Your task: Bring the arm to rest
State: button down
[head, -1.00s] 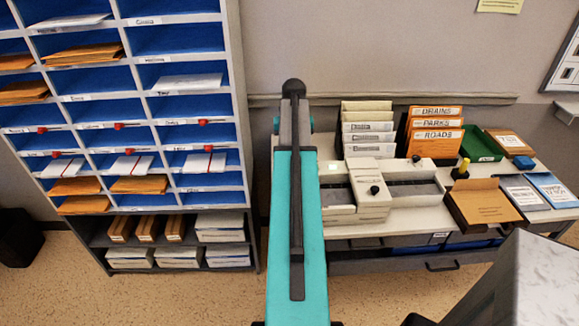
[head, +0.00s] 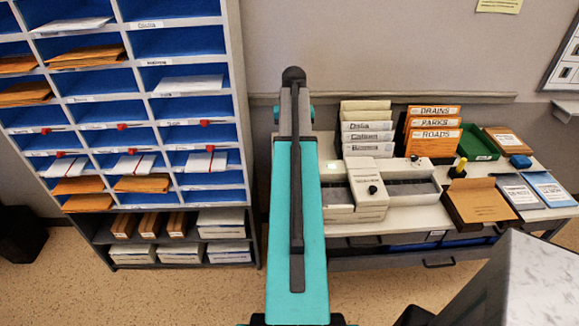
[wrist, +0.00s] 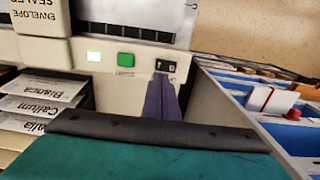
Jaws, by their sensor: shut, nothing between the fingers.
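My gripper (wrist: 162,84) shows in the wrist view as two purple-grey fingers pressed together, shut and empty. They point at the front of a cream envelope sealer (wrist: 215,100); the gap to it cannot be judged. In the head view my teal arm stands up the middle, and the gripper is hidden. The sealer (head: 357,207) stands there on the table, just right of the arm. Its lit light (wrist: 94,56), green button (wrist: 126,59) and small black switch (wrist: 165,66) show in the wrist view.
Blue-lined pigeonholes (head: 190,109) holding envelopes stand left of my arm. The table (head: 400,229) carries name cards (head: 367,139), orange folders (head: 434,134), a green tray (head: 480,140), an open brown box (head: 480,200) and blue booklets (head: 549,188). Open floor (head: 190,290) lies in front.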

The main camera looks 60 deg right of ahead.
dwell(0.5)
jog(key=w+a+f+n+g+y+b, duration=0.1)
jog(key=w+a+f+n, duration=0.2)
jog(key=w+a+f, duration=0.8)
jog(key=a+f+n+g+b, duration=0.1)
jog(key=a+f, duration=0.7)
jog(key=a, duration=0.3)
jog(key=a+f+n+g, duration=0.2)
jog(key=a+f, duration=0.5)
jog(key=a, duration=0.4)
jog(key=s+a+f+n+g, duration=0.1)
jog(key=s+a+f, duration=0.3)
jog(key=a+f, duration=0.3)
jog(key=s+a+f+n+g, duration=0.1)
jog(key=s+a+f+n, duration=0.1)
jog(key=s+a+f, duration=0.5)
jog(key=s+a+f+n, duration=0.1)
jog(key=s+a+f, duration=0.2)
jog(key=s+a, duration=0.2)
jog(key=s+a+f+n+h+b, duration=0.1)
jog(key=s+a+f, duration=0.3)
jog(key=s+a, duration=0.2)
jog(key=shift+s+a+f+b, duration=0.2)
jog(key=shift+s+f+b, duration=0.1)
jog(key=shift+s, duration=0.25)
